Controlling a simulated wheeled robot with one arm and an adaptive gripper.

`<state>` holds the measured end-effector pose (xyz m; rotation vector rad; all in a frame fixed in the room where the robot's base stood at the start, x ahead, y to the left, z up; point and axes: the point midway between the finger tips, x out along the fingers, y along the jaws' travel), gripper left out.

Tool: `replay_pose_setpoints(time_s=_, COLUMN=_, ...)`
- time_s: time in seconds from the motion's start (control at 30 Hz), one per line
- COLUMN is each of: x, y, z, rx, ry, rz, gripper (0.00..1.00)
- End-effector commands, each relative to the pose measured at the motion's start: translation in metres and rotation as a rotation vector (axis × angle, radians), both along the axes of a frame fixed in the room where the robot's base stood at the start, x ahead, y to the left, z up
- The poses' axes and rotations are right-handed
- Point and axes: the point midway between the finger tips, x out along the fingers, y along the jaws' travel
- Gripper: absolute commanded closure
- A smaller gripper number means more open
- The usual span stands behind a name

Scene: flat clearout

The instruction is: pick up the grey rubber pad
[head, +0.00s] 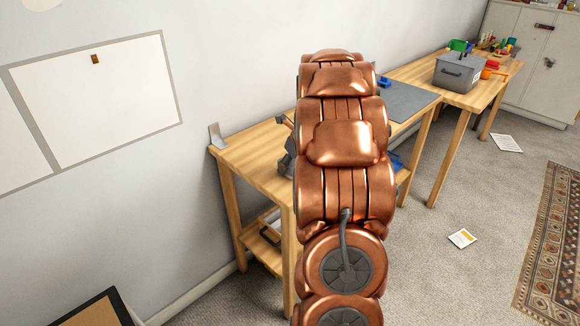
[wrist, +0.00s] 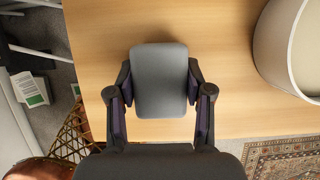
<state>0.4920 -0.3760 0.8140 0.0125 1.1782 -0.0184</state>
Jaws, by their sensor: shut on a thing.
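The grey rubber pad (wrist: 160,72) shows in the wrist view as a flat, rounded rectangle. My gripper (wrist: 159,92) is shut on it, with one dark finger against its left edge and the other against its right edge. The pad is over a light wooden tabletop (wrist: 110,30); I cannot tell whether it touches the wood. In the head view my own copper arm hides the pad and the gripper.
In the wrist view a large pale round vessel (wrist: 270,50) stands at the upper right, and a patterned rug (wrist: 285,158) lies below the table edge. In the head view a wooden bench (head: 250,150) stands along the wall, with a grey box (head: 458,73) on the farther table.

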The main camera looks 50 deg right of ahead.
Motion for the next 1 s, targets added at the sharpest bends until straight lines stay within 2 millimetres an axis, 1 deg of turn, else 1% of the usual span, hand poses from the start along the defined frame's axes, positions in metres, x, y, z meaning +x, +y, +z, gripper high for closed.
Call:
replay_pose_setpoints(time_s=0.17, x=0.000, y=-0.001, z=0.007, rx=-0.001, ry=-0.001, rz=0.000, gripper=0.89)
replay_pose_setpoints(time_s=0.5, x=0.000, y=0.000, z=0.038, rx=-0.004, ry=-0.002, rz=0.001, gripper=0.89)
replay_pose_setpoints(time_s=0.83, x=-0.028, y=0.010, z=0.037, rx=0.000, ry=0.000, rz=-0.001, gripper=0.89)
replay_pose_setpoints(time_s=1.0, x=-0.051, y=0.018, z=0.041, rx=-0.001, ry=-0.001, rz=-0.002, gripper=0.89)
